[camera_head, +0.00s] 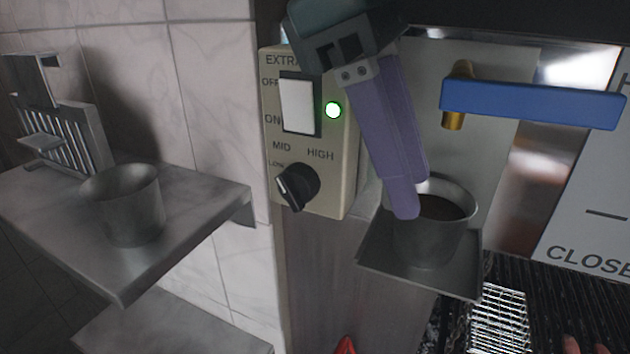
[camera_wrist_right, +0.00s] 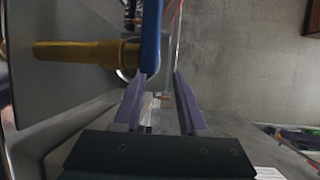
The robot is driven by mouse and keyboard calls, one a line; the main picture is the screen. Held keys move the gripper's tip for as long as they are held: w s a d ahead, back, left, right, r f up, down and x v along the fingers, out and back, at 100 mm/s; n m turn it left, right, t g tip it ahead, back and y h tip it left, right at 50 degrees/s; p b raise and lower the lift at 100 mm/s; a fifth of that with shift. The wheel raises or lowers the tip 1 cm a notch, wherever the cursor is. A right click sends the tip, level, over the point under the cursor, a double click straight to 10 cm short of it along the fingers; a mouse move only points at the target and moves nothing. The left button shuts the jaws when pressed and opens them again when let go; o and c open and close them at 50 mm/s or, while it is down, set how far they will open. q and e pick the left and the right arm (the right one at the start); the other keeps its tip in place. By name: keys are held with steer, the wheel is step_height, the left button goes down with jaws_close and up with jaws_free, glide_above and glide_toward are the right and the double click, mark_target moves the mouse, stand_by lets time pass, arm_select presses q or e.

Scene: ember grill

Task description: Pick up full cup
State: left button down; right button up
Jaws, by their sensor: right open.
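The full cup (camera_head: 432,242) is a grey metal cup with dark liquid inside. It stands upright on a small square metal tray (camera_head: 393,273) under the brass tap in the head view. My right gripper (camera_head: 411,193) comes down from the top with two purple fingers. Its fingertips are at the cup's left rim and overlap it in the picture; I cannot tell whether they touch. In the right wrist view the gripper (camera_wrist_right: 160,78) is open, with a gap between the fingers. I cannot make out the cup clearly there. My left gripper is not in view.
A blue handle (camera_head: 535,104) on the brass tap (camera_head: 454,120) juts out right of the gripper; it is close in the wrist view (camera_wrist_right: 151,38). A control box (camera_head: 328,180) with green light stands left. Another metal cup (camera_head: 128,208) sits on a shelf (camera_head: 190,215). A grill (camera_head: 500,318) lies lower right.

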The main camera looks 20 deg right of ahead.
mark_target(433, 253)
steer(key=x, duration=0.5)
steer(key=shift+w+d, duration=0.15)
jaws_close()
stand_by(1.2)
